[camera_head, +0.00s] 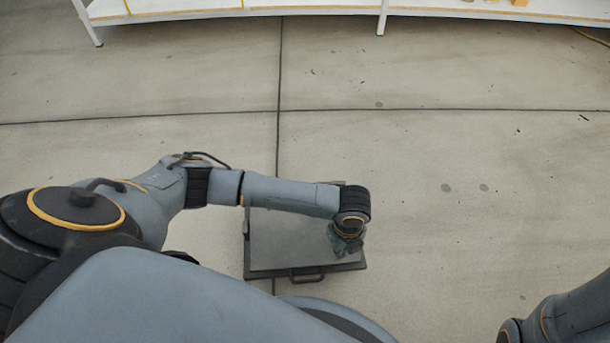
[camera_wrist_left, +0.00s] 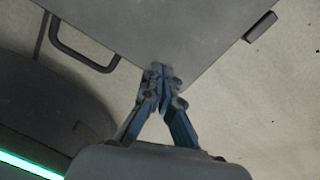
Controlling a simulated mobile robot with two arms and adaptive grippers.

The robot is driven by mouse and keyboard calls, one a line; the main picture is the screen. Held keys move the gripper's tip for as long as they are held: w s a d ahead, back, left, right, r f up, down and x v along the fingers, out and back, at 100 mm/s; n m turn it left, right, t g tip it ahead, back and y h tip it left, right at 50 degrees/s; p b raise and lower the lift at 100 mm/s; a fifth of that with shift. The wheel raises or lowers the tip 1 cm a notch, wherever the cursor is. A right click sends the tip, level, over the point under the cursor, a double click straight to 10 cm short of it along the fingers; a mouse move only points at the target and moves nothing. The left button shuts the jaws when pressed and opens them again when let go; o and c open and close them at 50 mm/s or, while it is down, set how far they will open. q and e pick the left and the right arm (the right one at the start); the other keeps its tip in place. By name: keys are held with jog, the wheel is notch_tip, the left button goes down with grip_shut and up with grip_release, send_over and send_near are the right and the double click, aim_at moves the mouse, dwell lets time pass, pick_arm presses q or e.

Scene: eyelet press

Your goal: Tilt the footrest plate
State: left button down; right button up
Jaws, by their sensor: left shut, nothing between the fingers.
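The footrest plate (camera_head: 290,240) is a dark grey, roughly square plate on the floor in the head view, with a dark rim and a handle (camera_head: 307,274) on its near edge. My left arm crosses over its far side. My left gripper (camera_head: 346,246) is over the plate's near right part, pointing down, and is shut and empty. In the left wrist view the closed fingertips (camera_wrist_left: 160,70) are at a corner of the plate (camera_wrist_left: 165,25); I cannot tell whether they touch it. The handle (camera_wrist_left: 75,48) shows at upper left there. My right gripper is out of view.
A white bench or shelf (camera_head: 300,12) with thin legs stands along the far edge. The concrete floor (camera_head: 470,150) around the plate is clear, with dark joint lines. Part of my right arm shows at the lower right.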

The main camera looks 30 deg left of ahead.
pick_arm(q)
jog(key=shift+f, duration=0.45)
